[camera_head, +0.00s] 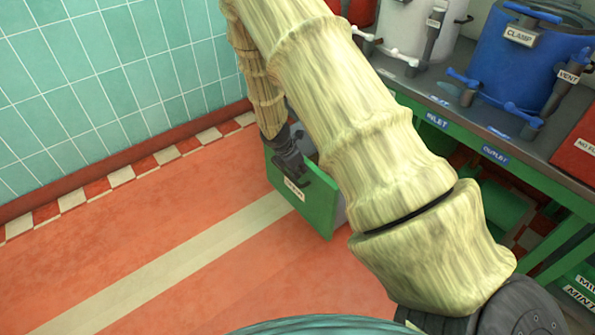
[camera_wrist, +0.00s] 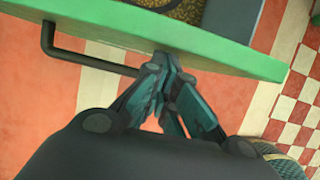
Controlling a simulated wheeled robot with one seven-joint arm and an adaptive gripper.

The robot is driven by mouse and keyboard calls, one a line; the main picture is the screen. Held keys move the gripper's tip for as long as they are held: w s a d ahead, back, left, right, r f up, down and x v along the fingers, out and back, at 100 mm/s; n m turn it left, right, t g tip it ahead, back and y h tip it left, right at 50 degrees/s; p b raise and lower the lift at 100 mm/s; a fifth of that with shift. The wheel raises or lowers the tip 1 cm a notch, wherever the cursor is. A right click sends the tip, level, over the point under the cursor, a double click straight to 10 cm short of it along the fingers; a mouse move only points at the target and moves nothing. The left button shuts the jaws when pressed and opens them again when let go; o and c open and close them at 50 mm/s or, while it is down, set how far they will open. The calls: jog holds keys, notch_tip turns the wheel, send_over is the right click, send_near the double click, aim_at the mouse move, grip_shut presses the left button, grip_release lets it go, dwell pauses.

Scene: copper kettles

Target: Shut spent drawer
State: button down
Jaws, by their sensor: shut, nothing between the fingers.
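The spent drawer (camera_head: 318,205) is a green-fronted drawer standing pulled out below the bench, with a dark handle and a white label (camera_head: 294,189) on its front. Its green front (camera_wrist: 225,52) crosses the top of the wrist view, with grainy brown contents (camera_wrist: 180,10) behind it. The dark bar handle (camera_wrist: 85,58) shows at the left there. My gripper (camera_wrist: 168,62) is shut and empty, its fingertips at the outer face of the drawer front, right of the handle's bar; I cannot tell whether they touch. In the head view my gripper (camera_head: 290,160) is at the drawer front, and my arm hides part of the drawer.
The green bench (camera_head: 465,135) at the right carries a white vessel (camera_head: 408,28) and a blue vessel (camera_head: 525,65) with valves. A teal tiled wall (camera_head: 100,80) stands at the left. The orange floor (camera_head: 150,235) before the drawer is clear.

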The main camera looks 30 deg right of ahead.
jog(key=w+d+p, duration=0.2)
jog(key=d+p, duration=1)
jog(key=d, duration=1.9)
jog(key=shift+w+d, duration=0.2)
jog(key=shift+w, duration=0.05)
